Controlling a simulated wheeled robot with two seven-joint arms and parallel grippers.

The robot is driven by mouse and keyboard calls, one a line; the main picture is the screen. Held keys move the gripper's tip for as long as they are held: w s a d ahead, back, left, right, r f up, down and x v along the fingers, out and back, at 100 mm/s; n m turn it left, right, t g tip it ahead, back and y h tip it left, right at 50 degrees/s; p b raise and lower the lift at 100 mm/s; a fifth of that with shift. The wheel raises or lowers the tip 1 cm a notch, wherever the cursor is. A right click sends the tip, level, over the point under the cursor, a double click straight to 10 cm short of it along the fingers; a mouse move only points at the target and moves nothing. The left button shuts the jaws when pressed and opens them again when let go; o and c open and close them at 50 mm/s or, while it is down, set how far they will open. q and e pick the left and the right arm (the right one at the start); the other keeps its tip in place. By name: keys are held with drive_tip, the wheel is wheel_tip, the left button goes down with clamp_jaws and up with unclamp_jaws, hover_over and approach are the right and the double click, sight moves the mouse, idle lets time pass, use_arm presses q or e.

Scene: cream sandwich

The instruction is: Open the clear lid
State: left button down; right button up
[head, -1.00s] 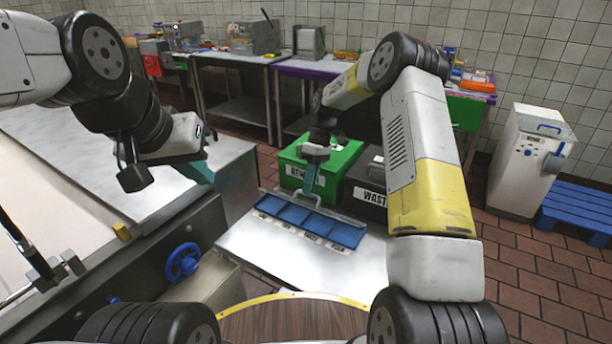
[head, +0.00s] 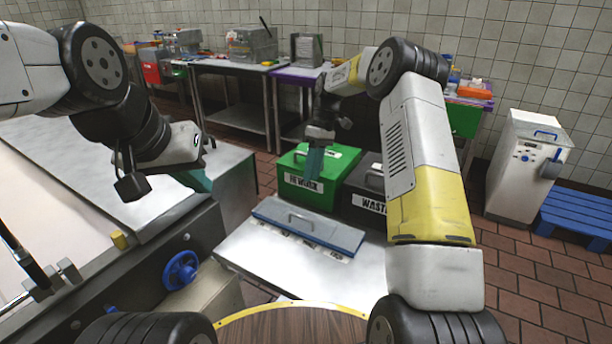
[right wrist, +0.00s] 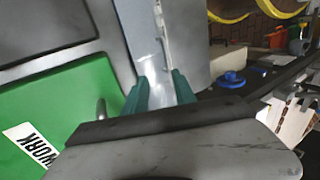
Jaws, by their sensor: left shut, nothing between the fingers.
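The clear lid (head: 325,228) lies flat and looks grey over the blue compartment tray (head: 352,247) on the steel table. Its handle (head: 300,217) stands up from the middle of the lid. My right gripper (head: 314,163) is above and behind the lid, pointing down, apart from the handle. In the right wrist view its two teal fingers (right wrist: 160,90) are apart with nothing between them. My left gripper (head: 197,181) is over the left counter, shut and empty, away from the lid.
A green REWORK bin (head: 330,190) and a black WASTE bin (head: 367,199) stand right behind the tray. The steel table (head: 275,268) is bare in front of the tray. A blue valve wheel (head: 181,270) is on the machine at the left.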

drive_tip(key=shift+w+d+r, duration=0.1)
drive_tip(key=shift+w+r, duration=0.05)
drive_tip(key=shift+r, duration=0.3)
